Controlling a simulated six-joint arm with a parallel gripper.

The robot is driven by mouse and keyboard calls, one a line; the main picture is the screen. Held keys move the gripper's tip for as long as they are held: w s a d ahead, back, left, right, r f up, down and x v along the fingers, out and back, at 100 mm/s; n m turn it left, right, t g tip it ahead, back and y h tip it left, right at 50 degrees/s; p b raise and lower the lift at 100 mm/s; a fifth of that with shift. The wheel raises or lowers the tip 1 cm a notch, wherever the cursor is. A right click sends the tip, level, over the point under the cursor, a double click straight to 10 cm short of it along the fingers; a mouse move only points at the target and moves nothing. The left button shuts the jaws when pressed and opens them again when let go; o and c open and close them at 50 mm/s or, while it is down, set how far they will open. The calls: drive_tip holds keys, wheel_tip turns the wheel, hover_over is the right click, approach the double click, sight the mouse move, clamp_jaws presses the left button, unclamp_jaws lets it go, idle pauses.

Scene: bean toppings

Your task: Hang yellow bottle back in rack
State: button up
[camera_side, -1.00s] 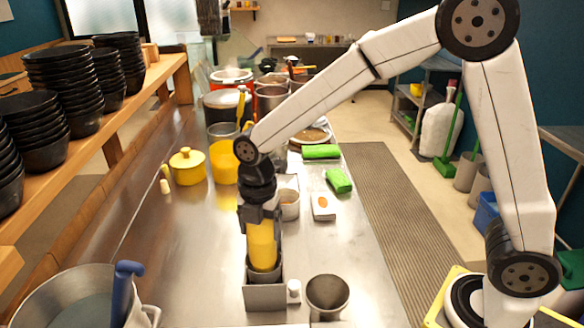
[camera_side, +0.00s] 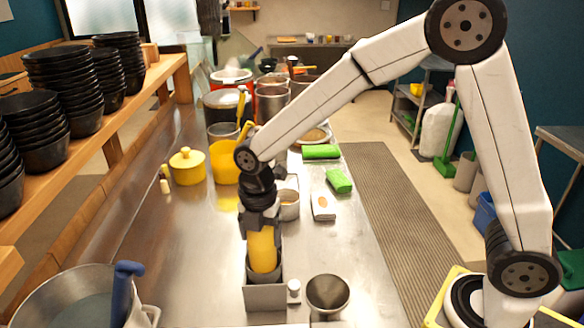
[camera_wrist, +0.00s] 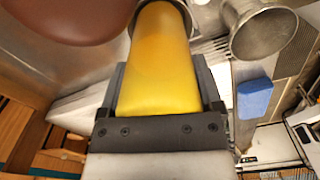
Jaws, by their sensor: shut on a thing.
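The yellow bottle (camera_side: 262,249) stands nearly upright in the side view, its lower end inside the metal ring of the rack (camera_side: 265,297). My gripper (camera_side: 261,222) is above it, shut on its upper part. In the wrist view the yellow bottle (camera_wrist: 160,70) fills the space between the fingers of my gripper (camera_wrist: 165,100). Its far end reaches into a round metal rim. How deep the bottle's tip sits is hidden by the rack.
A metal cup (camera_side: 328,294) stands right of the rack, with a small white item (camera_side: 293,289) between. A large metal pot (camera_side: 75,297) with a blue handle is at front left. A yellow pot (camera_side: 187,167) stands farther back. The counter's middle is clear.

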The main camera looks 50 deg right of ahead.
drive_tip(key=shift+f, duration=0.65)
drive_tip(key=o, duration=0.4)
drive_tip(key=shift+o, duration=0.2)
drive_tip(key=shift+r, duration=3.7)
drive_tip(key=shift+d, duration=0.1)
